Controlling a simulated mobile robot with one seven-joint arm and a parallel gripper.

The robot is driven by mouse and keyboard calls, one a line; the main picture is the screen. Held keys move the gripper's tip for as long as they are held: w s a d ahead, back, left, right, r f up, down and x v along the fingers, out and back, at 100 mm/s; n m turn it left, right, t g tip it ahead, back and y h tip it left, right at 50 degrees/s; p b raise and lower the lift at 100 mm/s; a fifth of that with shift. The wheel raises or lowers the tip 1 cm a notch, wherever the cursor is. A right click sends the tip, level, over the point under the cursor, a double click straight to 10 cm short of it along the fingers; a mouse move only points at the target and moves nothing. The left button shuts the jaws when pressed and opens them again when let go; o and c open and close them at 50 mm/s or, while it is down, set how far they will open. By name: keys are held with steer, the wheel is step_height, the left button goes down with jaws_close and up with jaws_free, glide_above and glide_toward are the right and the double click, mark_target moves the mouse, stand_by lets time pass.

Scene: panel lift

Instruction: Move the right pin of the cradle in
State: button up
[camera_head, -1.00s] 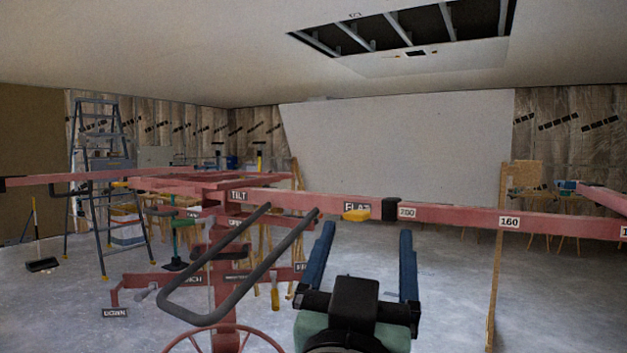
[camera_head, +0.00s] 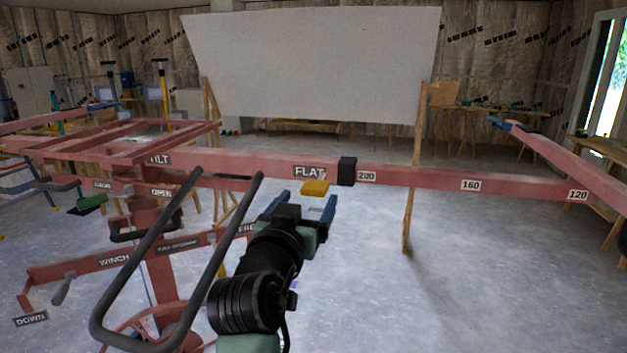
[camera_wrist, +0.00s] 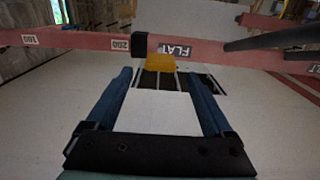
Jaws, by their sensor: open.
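The red cradle bar (camera_head: 420,178) runs across the head view, with marks 200, 160 and 120 and a FLAT label. A black block (camera_head: 346,171) sits on it beside the 200 mark; it also shows in the wrist view (camera_wrist: 140,44). A yellow piece (camera_head: 315,187) hangs at the bar's lower edge under FLAT; the wrist view shows it too (camera_wrist: 162,62). My gripper (camera_head: 304,202) is open, its blue fingers below the bar near the yellow piece. In the wrist view the yellow piece appears just beyond my fingertips (camera_wrist: 157,76), in line with the gap. Contact cannot be told.
The lift's dark handle loop (camera_head: 180,260) and winch arm (camera_head: 110,262) stand left of my arm. A large white panel (camera_head: 320,65) leans on wooden posts behind the bar. Another red arm (camera_head: 560,160) extends at right. The floor at right is mostly clear.

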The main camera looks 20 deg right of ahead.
mark_target(312, 192)
steer(key=shift+p+x, duration=0.65)
steer(key=shift+x, duration=2.55)
jaws_close()
